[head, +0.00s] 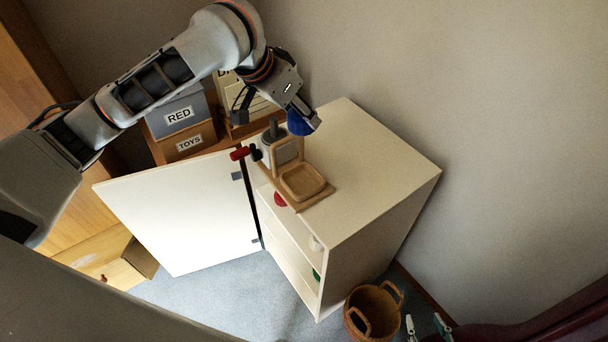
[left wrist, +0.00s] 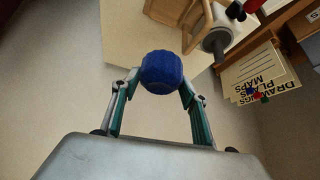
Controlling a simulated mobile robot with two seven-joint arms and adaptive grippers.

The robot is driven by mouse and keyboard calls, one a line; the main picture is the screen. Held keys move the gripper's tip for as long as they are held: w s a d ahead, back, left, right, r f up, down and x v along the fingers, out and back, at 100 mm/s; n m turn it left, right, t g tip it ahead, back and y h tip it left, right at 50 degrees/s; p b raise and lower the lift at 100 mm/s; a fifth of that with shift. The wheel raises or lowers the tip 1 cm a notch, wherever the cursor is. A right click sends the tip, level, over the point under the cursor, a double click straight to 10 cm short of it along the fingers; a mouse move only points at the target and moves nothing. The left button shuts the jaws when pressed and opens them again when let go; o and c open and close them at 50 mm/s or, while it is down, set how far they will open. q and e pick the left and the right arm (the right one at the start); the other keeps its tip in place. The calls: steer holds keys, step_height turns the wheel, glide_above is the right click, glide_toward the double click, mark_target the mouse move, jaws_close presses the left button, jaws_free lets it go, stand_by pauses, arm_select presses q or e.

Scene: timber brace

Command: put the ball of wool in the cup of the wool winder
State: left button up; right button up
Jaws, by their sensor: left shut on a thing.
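The blue ball of wool (left wrist: 162,72) is between the two fingertips of my left gripper (left wrist: 160,80), which is shut on it. In the head view the ball (head: 299,122) shows partly behind the left gripper, above the white cabinet's back part. The wool winder (head: 285,153) stands on the cabinet top, with a square wooden cup (head: 303,181) at its front and a grey cylinder and red handle at its left. The ball is apart from the cup, farther back. My right gripper (head: 428,326) is low at the bottom right, its fingers apart and empty.
The white cabinet (head: 375,165) has clear top to the right of the winder. Its door (head: 180,210) stands open to the left. Boxes labelled RED (head: 180,114) and TOYS (head: 190,142) are behind. A wicker basket (head: 372,312) stands on the floor.

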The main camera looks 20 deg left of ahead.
arm_select(q)
step_height(320, 180, down, 19)
steer(key=shift+f, duration=0.2)
stand_by(0.3)
steer(key=shift+f, duration=0.1)
steer(key=o, duration=1.1)
steer(key=v, duration=1.2)
